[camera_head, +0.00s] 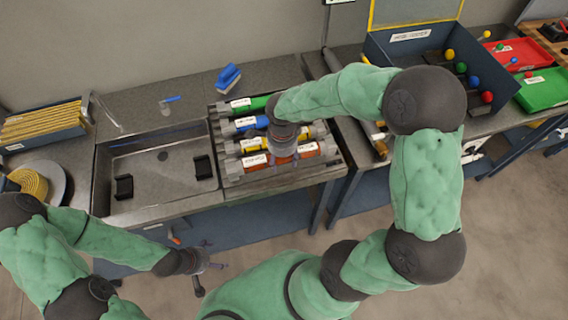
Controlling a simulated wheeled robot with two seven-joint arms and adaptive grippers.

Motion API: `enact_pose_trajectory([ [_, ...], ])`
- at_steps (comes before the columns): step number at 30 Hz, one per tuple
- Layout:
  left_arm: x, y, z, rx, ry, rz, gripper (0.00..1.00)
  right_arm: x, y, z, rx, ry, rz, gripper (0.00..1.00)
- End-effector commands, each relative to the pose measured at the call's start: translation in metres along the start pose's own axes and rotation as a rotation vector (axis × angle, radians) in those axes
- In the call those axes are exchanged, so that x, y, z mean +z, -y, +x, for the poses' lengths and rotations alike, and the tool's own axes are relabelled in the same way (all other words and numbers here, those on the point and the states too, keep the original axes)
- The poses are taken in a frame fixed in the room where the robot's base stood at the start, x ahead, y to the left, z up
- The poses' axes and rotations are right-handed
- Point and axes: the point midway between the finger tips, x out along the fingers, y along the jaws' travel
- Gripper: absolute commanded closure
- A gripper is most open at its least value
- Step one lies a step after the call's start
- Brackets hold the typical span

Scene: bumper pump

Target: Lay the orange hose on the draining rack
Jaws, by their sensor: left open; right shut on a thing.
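The orange hose (309,151) is a short cylinder with grey ends and a white label, at the near side of the draining rack (338,160). It lies across or just above the rack's nearest place; I cannot tell if its weight rests there. My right gripper (284,158) reaches down from above and is shut on its middle, hiding part of it. Yellow (249,145), blue (246,124) and green (252,104) hoses lie behind it, parallel. My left gripper (214,264) is open and empty, low in front of the counter, away from the rack.
A sink (150,165) with two black holders (124,187) is left of the rack and holds no hose. A blue brush (228,78) lies behind the rack. A blue box (410,45) and red and green trays (541,90) stand to the right.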

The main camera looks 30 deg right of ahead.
Motion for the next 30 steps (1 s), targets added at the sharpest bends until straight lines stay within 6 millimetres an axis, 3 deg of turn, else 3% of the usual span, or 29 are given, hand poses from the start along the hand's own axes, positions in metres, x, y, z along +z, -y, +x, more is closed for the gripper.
enact_pose_trajectory([
  [5,0.0,0.001,0.002,0.0,0.0,0.0,0.1,-0.005,0.005,0.007,-0.003,0.001,0.002,1.0],
  [12,0.0,0.003,0.009,0.0,0.0,0.0,0.1,-0.007,0.007,0.038,-0.001,0.0,0.0,1.0],
  [26,-0.001,0.005,0.014,0.0,0.0,0.0,0.1,-0.007,0.007,0.044,-0.004,0.0,0.0,1.0],
  [27,-0.001,0.004,0.013,0.0,0.0,0.0,0.1,-0.007,0.006,0.044,-0.001,0.0,0.0,0.32],
  [28,-0.001,0.004,0.012,0.0,0.0,0.0,0.1,-0.007,0.007,0.044,-0.001,0.0,0.0,0.23],
  [30,-0.001,0.004,0.012,0.0,0.0,0.0,0.1,-0.007,0.007,0.043,-0.001,0.0,0.0,0.19],
])
